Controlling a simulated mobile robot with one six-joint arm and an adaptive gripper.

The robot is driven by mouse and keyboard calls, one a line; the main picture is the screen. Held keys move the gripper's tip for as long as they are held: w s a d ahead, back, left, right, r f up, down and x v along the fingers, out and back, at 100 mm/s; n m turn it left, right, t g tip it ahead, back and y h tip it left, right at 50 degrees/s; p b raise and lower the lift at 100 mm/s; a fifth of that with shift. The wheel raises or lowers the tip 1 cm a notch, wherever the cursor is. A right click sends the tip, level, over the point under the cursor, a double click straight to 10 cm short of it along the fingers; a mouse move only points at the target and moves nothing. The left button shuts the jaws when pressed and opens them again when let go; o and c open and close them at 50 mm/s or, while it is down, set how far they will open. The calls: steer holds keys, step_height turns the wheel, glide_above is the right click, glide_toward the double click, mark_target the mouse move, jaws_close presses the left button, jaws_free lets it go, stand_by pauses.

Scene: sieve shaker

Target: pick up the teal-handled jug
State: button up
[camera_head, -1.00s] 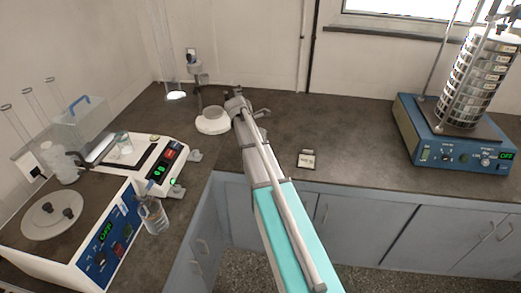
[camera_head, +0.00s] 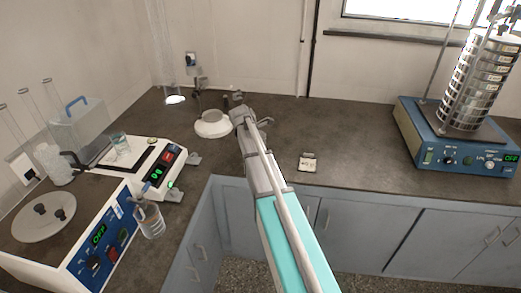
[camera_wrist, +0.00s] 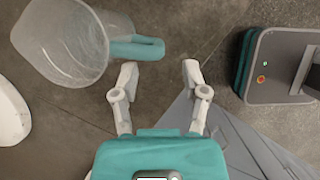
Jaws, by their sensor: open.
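The jug (camera_wrist: 64,42) is a clear, rounded vessel at the upper left of the wrist view. Its teal handle (camera_wrist: 138,48) points right, toward the space ahead of my fingers. My gripper (camera_wrist: 161,72) is open, with its two fingertips apart and nothing between them. The handle's end lies just ahead of the left fingertip; I cannot tell whether they touch. In the head view my arm reaches over the back counter, and I cannot make out the jug there for sure.
A white round piece (camera_head: 213,125) with a stand is left of my arm. A sieve shaker (camera_head: 455,140) stands at the right. A scale (camera_head: 160,165), a blue-handled box (camera_head: 80,125) and a wash bottle (camera_head: 150,220) are at the left. Counter between arm and shaker is mostly clear.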

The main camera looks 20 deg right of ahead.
steer(key=shift+b+x, duration=2.35)
steer(key=shift+x, duration=0.25)
steer(key=shift+d, duration=0.1)
jaws_close()
